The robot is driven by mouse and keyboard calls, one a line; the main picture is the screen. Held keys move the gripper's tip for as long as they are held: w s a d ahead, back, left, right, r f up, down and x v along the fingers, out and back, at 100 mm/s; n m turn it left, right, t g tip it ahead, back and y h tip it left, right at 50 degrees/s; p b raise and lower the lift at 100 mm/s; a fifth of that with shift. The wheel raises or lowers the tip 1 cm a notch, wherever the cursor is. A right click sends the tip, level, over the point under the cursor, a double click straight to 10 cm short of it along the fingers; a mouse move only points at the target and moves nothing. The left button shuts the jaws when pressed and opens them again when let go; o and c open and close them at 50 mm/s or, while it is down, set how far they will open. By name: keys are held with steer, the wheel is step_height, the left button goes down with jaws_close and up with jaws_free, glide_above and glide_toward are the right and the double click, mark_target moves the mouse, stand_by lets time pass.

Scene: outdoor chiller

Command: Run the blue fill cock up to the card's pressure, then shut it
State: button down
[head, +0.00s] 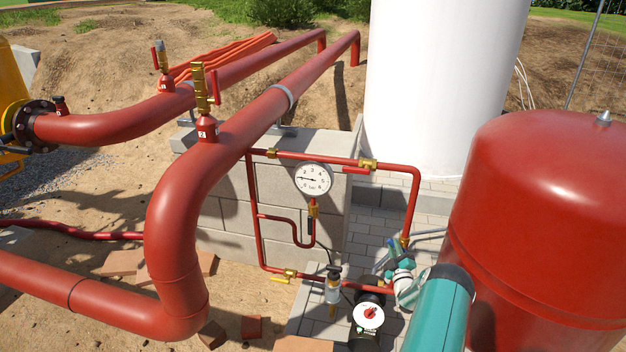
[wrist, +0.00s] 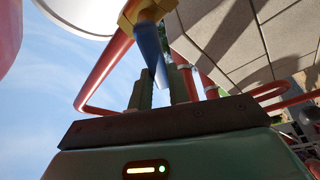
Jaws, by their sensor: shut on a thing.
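The blue fill cock (wrist: 150,50) shows in the wrist view as a tapered blue lever hanging from a brass hexagon body (wrist: 143,12). My gripper (wrist: 158,88) is shut on the lever's lower end, with one finger on each side. In the head view my teal gripper (head: 393,260) is at the lower right end of the red pipe loop, below a brass fitting (head: 404,242); it hides most of the cock there. The round white pressure gauge (head: 313,179) faces me, its black needle pointing left, in the lower part of the scale. I cannot make out the card.
A big red vessel (head: 540,220) stands close right of my arm. Thick red pipes (head: 180,230) fill the left; a white tank (head: 440,80) stands behind.

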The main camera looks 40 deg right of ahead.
steer(key=m, duration=0.1)
steer(key=m+h, duration=0.1)
steer(key=m, duration=0.1)
steer(key=r+m, duration=0.1)
steer(key=shift+s+d+m+h, duration=0.3)
steer(key=shift+s+d, duration=0.1)
stand_by(7.2)
